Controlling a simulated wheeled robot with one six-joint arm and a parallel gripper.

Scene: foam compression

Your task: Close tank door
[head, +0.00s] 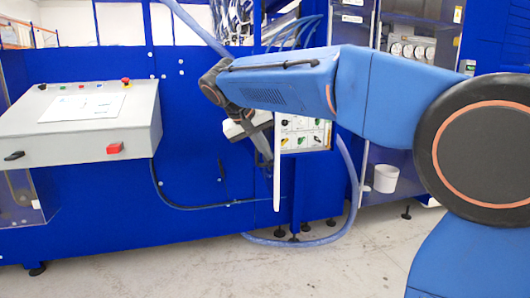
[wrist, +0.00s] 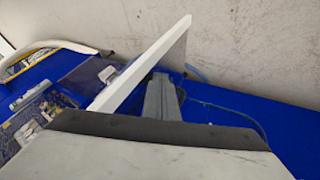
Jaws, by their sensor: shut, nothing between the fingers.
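The tank door (head: 277,165) shows in the head view as a thin white upright panel, seen almost edge-on. It stands open, sticking out from the blue machine front. In the wrist view the door (wrist: 140,66) runs slantwise across the middle, its white edge towards me. My gripper (head: 266,157) is just left of the door in the head view, pointing down, shut and empty. In the wrist view the grey fingers (wrist: 162,98) are close beside the door's face; I cannot tell whether they touch it. The hinge side is not clearly visible.
A grey control box (head: 85,120) with a red button stands at left. A panel with coloured fittings (head: 305,133) is right of the door. A blue hose (head: 349,185) loops down to the floor. A white cup (head: 386,178) hangs at right. The floor (head: 340,270) in front is clear.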

